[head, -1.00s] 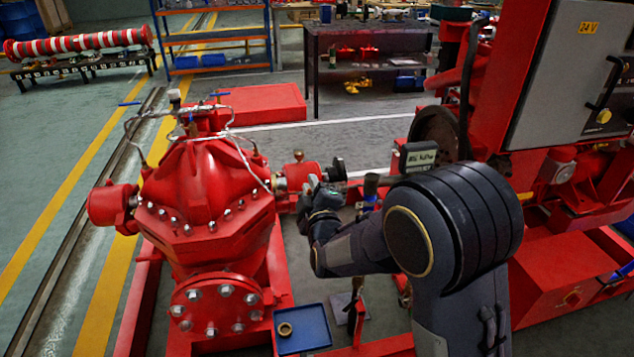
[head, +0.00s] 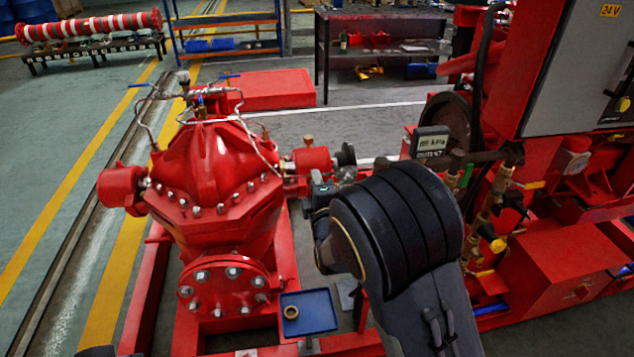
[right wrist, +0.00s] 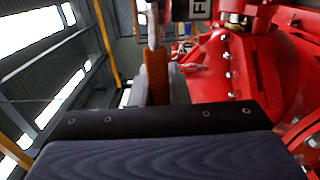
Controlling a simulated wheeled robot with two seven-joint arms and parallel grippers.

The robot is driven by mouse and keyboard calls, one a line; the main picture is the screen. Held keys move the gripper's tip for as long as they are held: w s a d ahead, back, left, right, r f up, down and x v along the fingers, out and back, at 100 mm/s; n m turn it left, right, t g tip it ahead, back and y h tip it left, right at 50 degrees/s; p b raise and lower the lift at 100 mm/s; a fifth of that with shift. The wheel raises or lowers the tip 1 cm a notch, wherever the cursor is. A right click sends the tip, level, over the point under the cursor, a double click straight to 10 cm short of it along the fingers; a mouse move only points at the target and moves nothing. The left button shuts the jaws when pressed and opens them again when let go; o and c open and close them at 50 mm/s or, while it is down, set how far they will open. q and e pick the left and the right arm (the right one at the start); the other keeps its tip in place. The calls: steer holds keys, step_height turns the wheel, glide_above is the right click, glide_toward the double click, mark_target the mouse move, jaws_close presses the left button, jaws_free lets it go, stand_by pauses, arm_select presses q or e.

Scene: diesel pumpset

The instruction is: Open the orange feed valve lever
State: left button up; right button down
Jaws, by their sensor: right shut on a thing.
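The orange feed valve lever (right wrist: 156,75) stands upright in the right wrist view, just beyond the dark body of my right gripper. My right gripper (head: 320,184) is shut on the lever. In the head view it is beside the shaft at the right of the red pump (head: 215,185), largely hidden by my right forearm. The lever is hidden in the head view.
A blue tray (head: 309,318) with a brass ring (head: 291,312) lies low in front of the arm. A label sign (head: 430,143) stands right of the shaft. A grey control cabinet (head: 572,75) and red engine parts crowd the right. Open floor lies at left.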

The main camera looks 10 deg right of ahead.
steer(key=shift+f, duration=0.1)
steer(key=c, duration=1.4)
jaws_free()
steer(key=s, duration=0.8)
steer(key=shift+d, duration=0.1)
steer(key=shift+w, duration=0.1)
